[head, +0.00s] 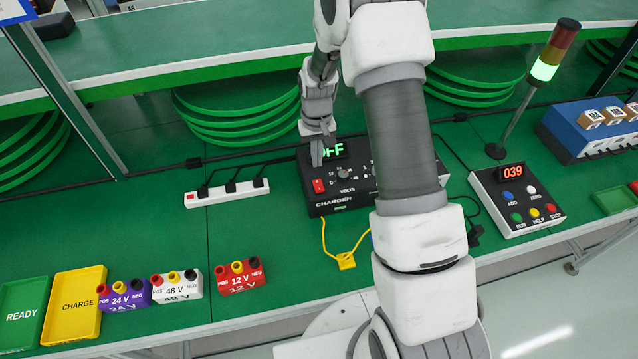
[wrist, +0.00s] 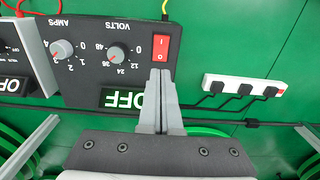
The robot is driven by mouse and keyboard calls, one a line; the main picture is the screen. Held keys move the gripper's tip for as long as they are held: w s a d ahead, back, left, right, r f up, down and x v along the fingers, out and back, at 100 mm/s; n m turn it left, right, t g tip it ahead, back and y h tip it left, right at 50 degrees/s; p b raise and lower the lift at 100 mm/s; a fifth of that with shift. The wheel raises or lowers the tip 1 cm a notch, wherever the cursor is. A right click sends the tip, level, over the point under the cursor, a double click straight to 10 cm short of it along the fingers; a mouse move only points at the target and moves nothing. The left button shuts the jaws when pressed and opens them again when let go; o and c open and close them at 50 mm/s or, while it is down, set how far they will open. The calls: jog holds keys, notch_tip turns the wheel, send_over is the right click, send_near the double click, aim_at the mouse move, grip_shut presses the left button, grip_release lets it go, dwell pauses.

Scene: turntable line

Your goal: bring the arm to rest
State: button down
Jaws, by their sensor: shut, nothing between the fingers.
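My gripper (head: 316,154) is shut and empty, just above the black charger (head: 325,203) and close to its red rocker switch (head: 319,186). In the wrist view the shut fingers (wrist: 160,75) reach to the near end of the red switch (wrist: 161,50); I cannot tell whether they touch it. The charger's display (wrist: 122,98) reads OFF. Its volts knob (wrist: 117,55) and amps knob (wrist: 62,49) show in the wrist view. My arm hides the charger's right part in the head view.
A white power strip (head: 227,193) lies left of the charger. Purple (head: 124,295), white (head: 177,284) and red (head: 240,277) battery blocks stand near yellow (head: 75,305) and green (head: 22,314) trays. A button box (head: 516,199) reading 039 stands right.

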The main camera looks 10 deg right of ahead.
dwell(0.3)
jog(key=s+r+t, duration=0.1)
jog(key=s+r, duration=0.4)
jog(key=r, duration=0.6)
jog(key=s+r+t, duration=0.2)
jog(key=s+r, duration=0.3)
jog(key=r, duration=0.7)
jog(key=s+r+t, duration=0.1)
jog(key=s+r, duration=0.2)
jog(key=s, duration=0.5)
jog(key=s+r+t, duration=0.1)
jog(key=s+r, duration=0.3)
jog(key=s, duration=0.5)
jog(key=shift+t, duration=0.3)
